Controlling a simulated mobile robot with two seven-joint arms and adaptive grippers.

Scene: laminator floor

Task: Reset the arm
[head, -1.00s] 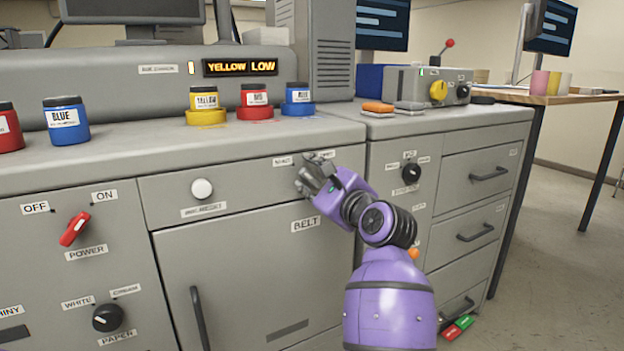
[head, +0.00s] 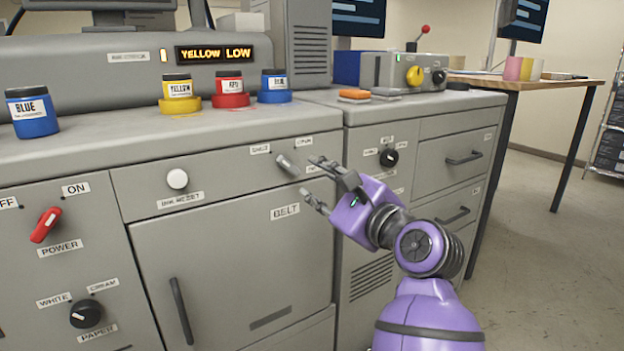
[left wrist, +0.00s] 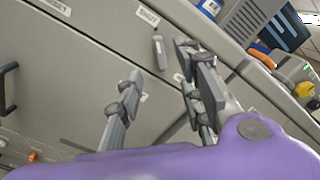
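My left gripper (head: 311,177) is open and empty, in front of the grey cabinet. Its two fingers spread apart, pointing at a small grey lever (head: 287,165) above the BELT label (head: 285,212). The lever is tilted and stands clear of the fingertips in the head view. In the left wrist view the open gripper (left wrist: 160,62) shows from behind, with the lever (left wrist: 159,50) beyond and between its fingertips. My right gripper is not in view.
Yellow (head: 180,93), red (head: 230,89) and blue (head: 275,85) ink jars stand on the counter (head: 120,140), with another blue jar (head: 32,112) at left. The display (head: 215,53) reads YELLOW LOW. A red power switch (head: 46,225) points toward ON. Floor at right is clear.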

